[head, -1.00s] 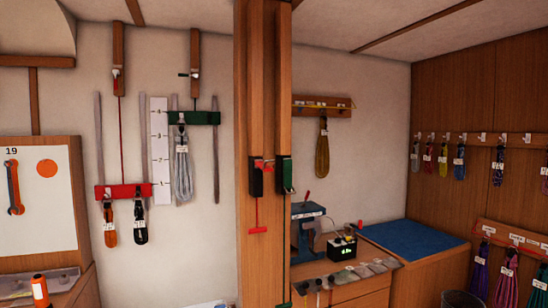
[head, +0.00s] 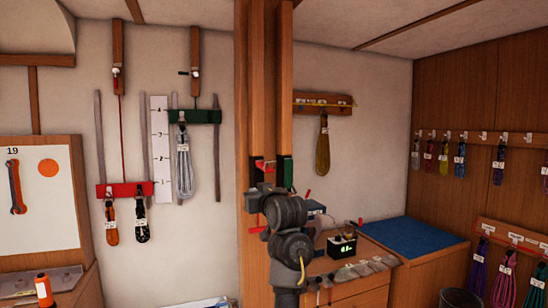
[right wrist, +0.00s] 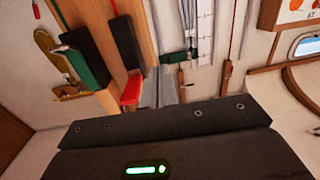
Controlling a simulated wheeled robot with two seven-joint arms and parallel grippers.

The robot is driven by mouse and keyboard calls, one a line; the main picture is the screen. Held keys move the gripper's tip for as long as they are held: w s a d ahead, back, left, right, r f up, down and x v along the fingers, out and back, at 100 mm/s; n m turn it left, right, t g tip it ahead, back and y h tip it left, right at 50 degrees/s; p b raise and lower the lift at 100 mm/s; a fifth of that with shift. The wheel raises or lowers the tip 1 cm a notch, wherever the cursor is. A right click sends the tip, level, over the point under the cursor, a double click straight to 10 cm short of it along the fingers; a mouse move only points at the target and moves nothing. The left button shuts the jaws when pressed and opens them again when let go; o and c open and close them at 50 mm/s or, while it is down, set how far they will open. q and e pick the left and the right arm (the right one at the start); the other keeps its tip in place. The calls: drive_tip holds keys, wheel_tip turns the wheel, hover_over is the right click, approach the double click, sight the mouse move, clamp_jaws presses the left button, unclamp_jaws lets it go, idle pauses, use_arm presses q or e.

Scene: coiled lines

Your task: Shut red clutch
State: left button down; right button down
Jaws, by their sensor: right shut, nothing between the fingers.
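The red clutch (head: 255,173) is a black body with a red lever on the wooden post. My right arm hides its lower part in the head view. In the right wrist view its black body (right wrist: 124,40) ends in the red lever (right wrist: 131,90). My right gripper (right wrist: 159,86) is shut and empty, its grey fingers beside the red lever; I cannot tell if they touch it. In the head view the gripper is just below the clutch, mostly hidden by my wrist. My left gripper is not in view.
A green clutch (head: 287,172) sits right beside the red one; its green part (right wrist: 83,66) also shows in the right wrist view. A red T-handle (head: 255,229) hangs below, partly behind my arm. A bench with a blue top (head: 408,243) stands right.

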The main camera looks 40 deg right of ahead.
drive_tip(key=s+d+r+m+t+h, duration=0.1)
drive_tip(key=s+d+r+m+h, duration=0.1)
drive_tip(key=s+r, duration=0.8)
wheel_tip(320, 180, up, 2)
drive_tip(key=shift+d+r+t, duration=0.1)
drive_tip(key=shift+d+t, duration=0.2)
drive_tip(key=shift+d, duration=0.25)
wheel_tip(320, 180, up, 2)
drive_tip(key=p, duration=0.7)
hover_over(266, 163)
drive_tip(key=s+d, duration=0.2)
drive_tip(key=shift+s+a+f+p, duration=0.15)
drive_tip(key=shift+a+f+p, duration=0.05)
drive_tip(key=shift+f, duration=0.9)
drive_tip(key=shift+s+a+f+p, duration=0.1)
drive_tip(key=shift+a+f+p, duration=0.1)
drive_tip(key=shift+f, duration=0.9)
